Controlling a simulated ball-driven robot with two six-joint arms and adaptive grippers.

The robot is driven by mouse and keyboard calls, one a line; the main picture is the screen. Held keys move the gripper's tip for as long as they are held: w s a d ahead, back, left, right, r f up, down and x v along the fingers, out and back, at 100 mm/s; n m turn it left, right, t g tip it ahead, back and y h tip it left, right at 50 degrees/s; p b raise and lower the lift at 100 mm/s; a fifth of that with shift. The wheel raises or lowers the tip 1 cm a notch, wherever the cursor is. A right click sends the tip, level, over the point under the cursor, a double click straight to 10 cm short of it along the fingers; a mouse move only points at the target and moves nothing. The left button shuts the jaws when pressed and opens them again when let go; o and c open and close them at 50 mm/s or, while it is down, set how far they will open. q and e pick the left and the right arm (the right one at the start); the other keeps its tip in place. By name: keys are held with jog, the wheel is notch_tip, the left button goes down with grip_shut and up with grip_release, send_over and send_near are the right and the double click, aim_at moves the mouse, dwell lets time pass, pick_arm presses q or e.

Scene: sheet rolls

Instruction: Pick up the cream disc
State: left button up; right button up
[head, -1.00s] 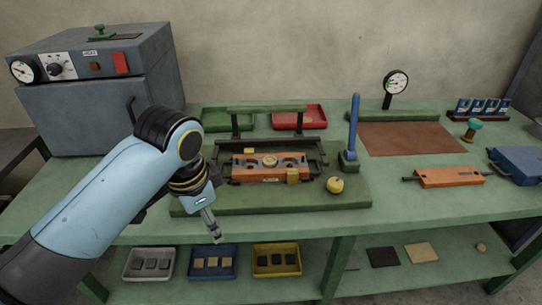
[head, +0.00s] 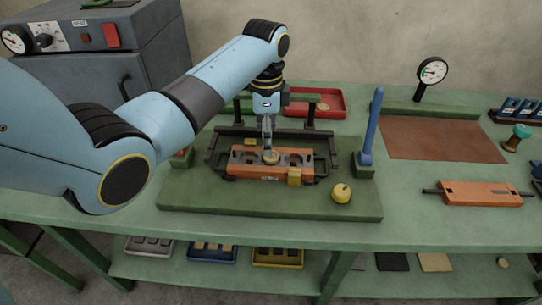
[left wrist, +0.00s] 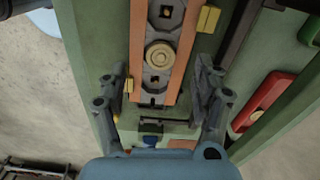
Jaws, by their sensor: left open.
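The cream disc (head: 271,157) sits in the middle of the orange block with grey inserts (head: 240,168), which lies in the dark press frame on the green base. The disc also shows in the left wrist view (left wrist: 159,55), round with a raised ring at its centre. My left gripper (head: 268,148) points down right above the disc in the head view. I cannot tell whether the fingertips touch anything. My right gripper is not in view.
A blue upright lever (head: 372,125) and a yellow knob (head: 341,193) stand right of the block. The frame's dark bars (head: 325,140) surround it. A red tray (head: 315,102) lies behind.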

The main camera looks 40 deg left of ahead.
aim_at(274, 159)
pick_arm(q)
jog(key=shift+w+d+f, duration=0.15)
jog(key=shift+w+f, duration=0.1)
jog(key=shift+f, duration=0.35)
jog(key=shift+w+d+f, duration=0.15)
jog(key=shift+w+f, duration=0.1)
jog(key=shift+f, duration=0.3)
jog(key=shift+s+d+f, duration=0.1)
jog(key=shift+s+f, duration=0.1)
jog(key=shift+f, duration=1.4)
jog(key=shift+w+f, duration=0.1)
jog(key=shift+f, duration=0.05)
jog(key=shift+c, duration=2)
jog(key=shift+s, duration=0.2)
jog(key=c, duration=0.5)
jog(key=shift+c, duration=0.8)
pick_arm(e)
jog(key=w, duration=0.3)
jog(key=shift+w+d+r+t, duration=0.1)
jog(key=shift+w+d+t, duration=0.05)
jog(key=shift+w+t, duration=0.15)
